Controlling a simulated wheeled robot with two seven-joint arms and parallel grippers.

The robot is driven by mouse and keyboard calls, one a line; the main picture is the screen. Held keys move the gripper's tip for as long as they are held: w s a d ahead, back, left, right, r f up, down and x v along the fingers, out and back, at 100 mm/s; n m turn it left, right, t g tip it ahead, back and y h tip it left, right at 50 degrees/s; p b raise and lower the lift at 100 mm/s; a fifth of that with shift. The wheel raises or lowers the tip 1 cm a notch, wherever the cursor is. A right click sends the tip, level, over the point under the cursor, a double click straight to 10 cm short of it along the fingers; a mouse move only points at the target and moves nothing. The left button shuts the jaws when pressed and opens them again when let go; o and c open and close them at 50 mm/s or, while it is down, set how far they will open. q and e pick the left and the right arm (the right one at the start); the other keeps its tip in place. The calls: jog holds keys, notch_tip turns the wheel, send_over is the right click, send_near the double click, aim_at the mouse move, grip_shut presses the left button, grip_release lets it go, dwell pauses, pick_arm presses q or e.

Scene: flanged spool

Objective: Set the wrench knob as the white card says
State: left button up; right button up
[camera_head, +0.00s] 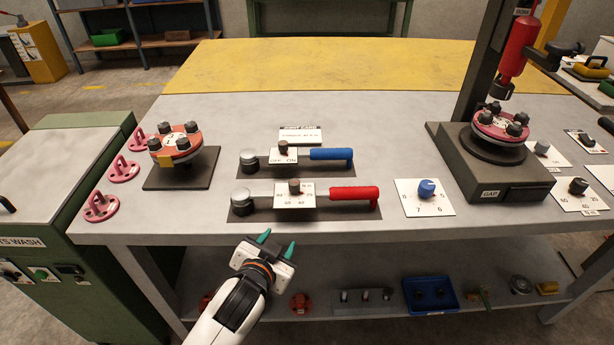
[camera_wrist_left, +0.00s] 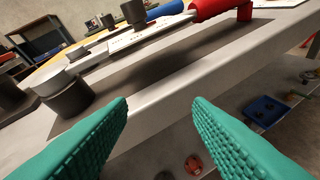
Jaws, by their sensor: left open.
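The white card (camera_head: 300,136) stands at the back of the grey bench; its print is too small to read surely. In front of it lie a blue-handled wrench (camera_head: 330,154) with an OFF/ON knob (camera_head: 283,147) and a red-handled wrench (camera_head: 352,196) with a dark knob (camera_head: 295,187) on a numbered white plate. The red wrench also shows in the left wrist view (camera_wrist_left: 212,8), with a dark knob (camera_wrist_left: 133,12). My left gripper (camera_head: 277,243) is open and empty, in front of the bench edge, below and nearer than the red wrench. Its teal fingers frame the left wrist view (camera_wrist_left: 160,104).
A blue dial (camera_head: 426,188) on a white plate sits right of the wrenches, beside a dark press stand (camera_head: 490,175). An orange flanged part (camera_head: 176,145) and pink flanges (camera_head: 101,206) are at left. The bench's front edge and a lower shelf (camera_head: 380,295) lie near my gripper.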

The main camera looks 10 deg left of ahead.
pick_arm(q)
jog(key=w+d+r+m+t+h, duration=0.35)
jog(key=d+r+m+h, duration=0.2)
jog(key=r, duration=0.45)
jog(key=w+d+r+m+t+h, duration=0.35)
jog(key=w+d+r, duration=0.2)
jog(key=r, duration=0.35)
jog(key=s+d+r+m+g+h, duration=0.2)
jog(key=d+r+m+g+h, duration=0.2)
jog(key=d+m+g+h, duration=0.5)
jog(key=m+g+y, duration=1.1)
jog(key=m+y, duration=0.4)
jog(key=y, duration=0.3)
send_near(294, 182)
notch_tip(294, 182, down, 9)
jog(key=shift+w+f+p, duration=0.1)
jog(key=shift+p, duration=0.6)
